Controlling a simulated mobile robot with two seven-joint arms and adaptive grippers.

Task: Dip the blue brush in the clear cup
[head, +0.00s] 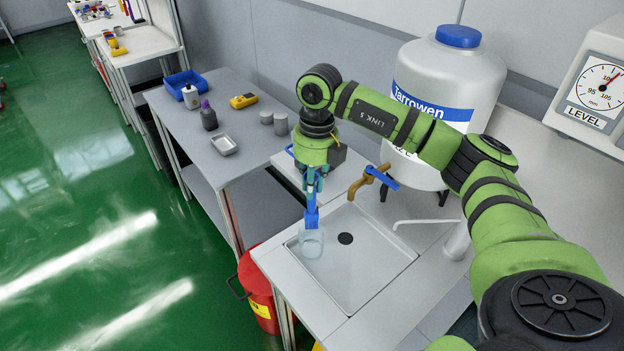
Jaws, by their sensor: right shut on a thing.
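The blue brush (311,213) hangs upright from my right gripper (314,178), which is shut on its upper part. The clear cup (311,244) is at the left side of the sink, directly below the brush. The brush's lower end overlaps the cup's mouth in the head view. I cannot tell how deep the brush end is in the cup. My left gripper is not in view.
A shallow sink (375,282) with a dark drain lies under the gripper. A brass tap (369,180) with a blue handle and a large white tank (455,85) stand behind it. A red bin (262,300) stands on the floor. A grey table (190,150) holds small items.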

